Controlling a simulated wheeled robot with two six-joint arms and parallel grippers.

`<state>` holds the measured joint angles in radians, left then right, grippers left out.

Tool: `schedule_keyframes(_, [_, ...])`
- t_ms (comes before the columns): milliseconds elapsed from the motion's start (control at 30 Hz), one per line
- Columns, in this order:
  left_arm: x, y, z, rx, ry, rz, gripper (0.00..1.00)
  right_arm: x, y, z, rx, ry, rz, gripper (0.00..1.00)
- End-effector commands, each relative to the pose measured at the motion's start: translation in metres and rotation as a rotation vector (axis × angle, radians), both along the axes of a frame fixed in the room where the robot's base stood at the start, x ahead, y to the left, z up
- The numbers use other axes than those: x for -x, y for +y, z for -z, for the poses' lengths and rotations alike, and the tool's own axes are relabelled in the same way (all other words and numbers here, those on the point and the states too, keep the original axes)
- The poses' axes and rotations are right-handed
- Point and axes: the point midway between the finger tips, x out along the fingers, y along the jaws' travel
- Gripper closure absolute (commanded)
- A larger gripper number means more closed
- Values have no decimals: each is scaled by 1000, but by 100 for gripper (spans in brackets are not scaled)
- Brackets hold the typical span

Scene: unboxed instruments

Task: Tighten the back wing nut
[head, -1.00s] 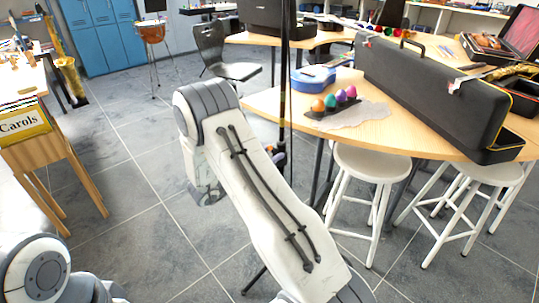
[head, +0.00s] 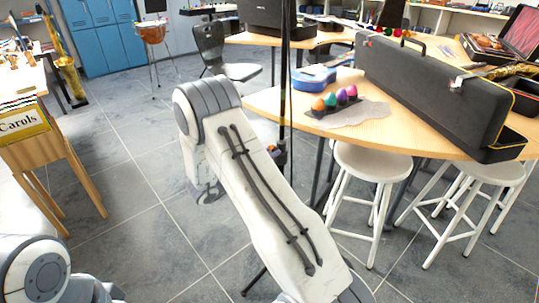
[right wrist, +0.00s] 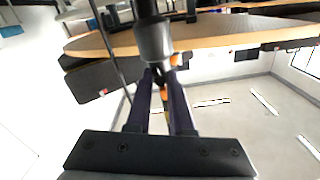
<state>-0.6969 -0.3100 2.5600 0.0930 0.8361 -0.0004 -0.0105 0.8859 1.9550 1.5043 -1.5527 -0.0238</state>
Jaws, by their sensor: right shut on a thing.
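A thin black stand pole (head: 286,60) rises upright in the middle of the head view. In the right wrist view a black post (right wrist: 146,8) runs into a grey collar (right wrist: 154,40). My right gripper (right wrist: 160,76) is shut just below this collar, on a small orange part that looks like the wing nut (right wrist: 174,59). Most of the nut is hidden between the dark fingers. In the head view the right gripper (head: 278,153) is small, beside the pole, and partly behind my white forearm. My left gripper is outside the views.
A wooden table (head: 262,100) stands behind the pole, with a long black case (head: 430,90), a blue instrument (head: 314,78) and coloured eggs (head: 330,101) on it. White stools (head: 372,163) stand at its front.

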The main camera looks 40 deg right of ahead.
Motion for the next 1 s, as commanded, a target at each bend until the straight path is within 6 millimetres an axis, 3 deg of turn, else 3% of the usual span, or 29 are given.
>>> schedule_keyframes(567, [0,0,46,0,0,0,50,1,1,10,-51,-535,4,100])
schedule_keyframes(1000, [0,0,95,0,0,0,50,-1,1,12,-85,-952,4,100])
